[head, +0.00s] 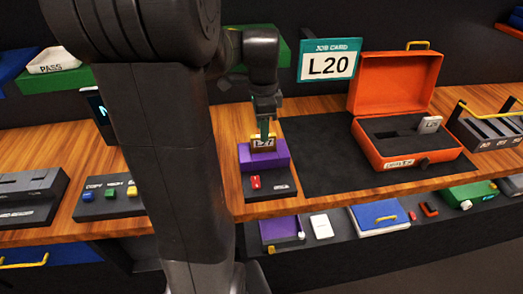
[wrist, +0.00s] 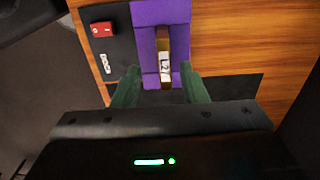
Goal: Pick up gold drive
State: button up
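The gold drive (head: 262,147) stands upright in a purple block (head: 266,160) on a dark panel. In the wrist view the drive (wrist: 165,44) shows a gold edge and a white label, hard to read fully. My gripper (head: 265,130) is pointed down at the drive from above. In the wrist view my gripper (wrist: 160,67) is open, with one green finger on each side of the drive and a visible gap to it on both sides. The purple block (wrist: 146,13) also shows there.
A red switch (head: 255,182) sits in front of the purple block. The job card (head: 328,62) reads L20. Coloured buttons (head: 111,192) are at left.

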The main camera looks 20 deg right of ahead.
aim_at(263, 149)
jog(key=shift+w+d, duration=0.25)
jog(key=shift+d, duration=0.1)
jog(key=shift+f, duration=0.4)
jog(key=f, duration=0.3)
jog(key=shift+a+f, duration=0.2)
jog(key=shift+f, duration=0.45)
jog(key=shift+c, duration=0.5)
grip_shut()
